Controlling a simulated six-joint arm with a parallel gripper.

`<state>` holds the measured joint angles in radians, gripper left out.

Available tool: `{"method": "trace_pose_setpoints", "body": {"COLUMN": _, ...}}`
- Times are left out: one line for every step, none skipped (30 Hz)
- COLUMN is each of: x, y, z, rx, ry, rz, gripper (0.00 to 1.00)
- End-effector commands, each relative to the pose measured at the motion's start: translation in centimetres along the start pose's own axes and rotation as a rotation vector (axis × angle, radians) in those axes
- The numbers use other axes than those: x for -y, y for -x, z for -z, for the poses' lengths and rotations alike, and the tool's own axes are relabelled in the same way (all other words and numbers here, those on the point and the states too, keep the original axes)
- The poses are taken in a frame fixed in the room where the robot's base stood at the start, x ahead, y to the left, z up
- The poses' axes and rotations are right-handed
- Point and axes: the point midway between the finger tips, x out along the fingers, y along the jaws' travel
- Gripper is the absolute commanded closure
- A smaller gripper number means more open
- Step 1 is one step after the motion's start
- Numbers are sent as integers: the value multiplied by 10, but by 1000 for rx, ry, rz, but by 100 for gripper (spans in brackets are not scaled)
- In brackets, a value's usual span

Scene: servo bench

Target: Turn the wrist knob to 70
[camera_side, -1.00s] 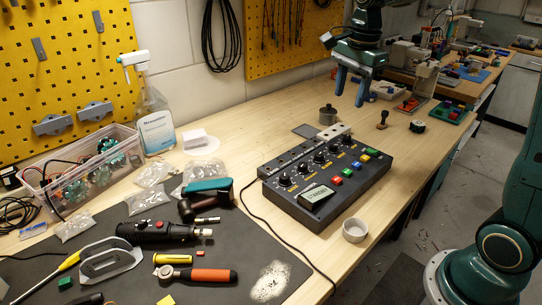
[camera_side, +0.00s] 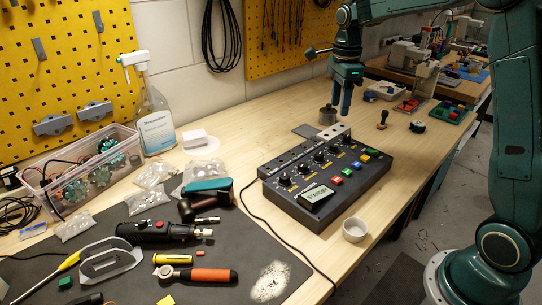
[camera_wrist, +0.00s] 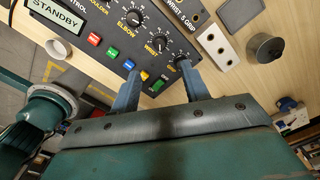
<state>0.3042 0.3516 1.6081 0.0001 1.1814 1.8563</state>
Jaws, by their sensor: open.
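A dark control box (camera_side: 345,192) stands on the bench, with a row of black knobs along its top. The wrist knob (camera_wrist: 159,43) is labelled WRIST in the wrist view, between the elbow knob (camera_wrist: 134,17) and the end knob (camera_wrist: 183,64). I cannot read its setting. The box's display (camera_wrist: 58,15) reads STANDBY. My gripper (camera_wrist: 158,68) is open and empty. Its two blue fingers are spread, with the wrist knob just beyond the gap in the wrist view. In the side view my gripper (camera_side: 342,108) hangs above the bench, past the box's far end.
Coloured buttons (camera_wrist: 111,52) run along the box's front. A metal pot (camera_side: 327,115) stands behind its far end. A white cup (camera_side: 354,230) stands before it. Tools lie on the dark mat (camera_side: 225,260) at left. A wooden-handled stamp (camera_side: 382,119) stands right of my gripper.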

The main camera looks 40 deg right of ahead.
Motion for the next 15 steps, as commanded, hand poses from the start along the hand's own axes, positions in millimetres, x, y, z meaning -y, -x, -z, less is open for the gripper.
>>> {"method": "trace_pose_setpoints", "body": {"x": -1, "y": -6, "z": 0, "rx": -1, "ry": 0, "rz": -4, "gripper": 54}}
{"method": "trace_pose_setpoints", "body": {"x": -1, "y": -10, "z": 0, "rx": -1, "ry": 0, "rz": -4, "gripper": 54}}
{"method": "trace_pose_setpoints", "body": {"x": -1, "y": -15, "z": 0, "rx": -1, "ry": 1, "rz": -4, "gripper": 54}}
{"method": "trace_pose_setpoints", "body": {"x": -1, "y": -19, "z": 0, "rx": -1, "ry": 1, "rz": -4, "gripper": 54}}
{"method": "trace_pose_setpoints", "body": {"x": -1, "y": -23, "z": 0, "rx": -1, "ry": 1, "rz": -4, "gripper": 54}}
{"method": "trace_pose_setpoints", "body": {"x": -1, "y": -30, "z": 0, "rx": -2, "ry": 1, "rz": -5, "gripper": 54}}
{"method": "trace_pose_setpoints", "body": {"x": -1, "y": -34, "z": 0, "rx": -1, "ry": 1, "rz": -4, "gripper": 54}}
{"method": "trace_pose_setpoints", "body": {"x": -1, "y": -38, "z": 0, "rx": -2, "ry": 1, "rz": -5, "gripper": 54}}
{"method": "trace_pose_setpoints", "body": {"x": -1, "y": -45, "z": 0, "rx": -1, "ry": 1, "rz": -4, "gripper": 54}}
{"method": "trace_pose_setpoints", "body": {"x": -1, "y": -49, "z": 0, "rx": -2, "ry": 1, "rz": -4, "gripper": 54}}
{"method": "trace_pose_setpoints", "body": {"x": -1, "y": -54, "z": 0, "rx": -1, "ry": 1, "rz": -4, "gripper": 54}}
{"method": "trace_pose_setpoints", "body": {"x": -1, "y": -60, "z": 0, "rx": -2, "ry": 1, "rz": -5, "gripper": 54}}
{"method": "trace_pose_setpoints", "body": {"x": -1, "y": -65, "z": 0, "rx": -2, "ry": 1, "rz": -5, "gripper": 54}}
{"method": "trace_pose_setpoints", "body": {"x": -1, "y": -69, "z": 0, "rx": -1, "ry": 1, "rz": -4, "gripper": 54}}
{"method": "trace_pose_setpoints", "body": {"x": -1, "y": -76, "z": 0, "rx": -2, "ry": 1, "rz": -4, "gripper": 54}}
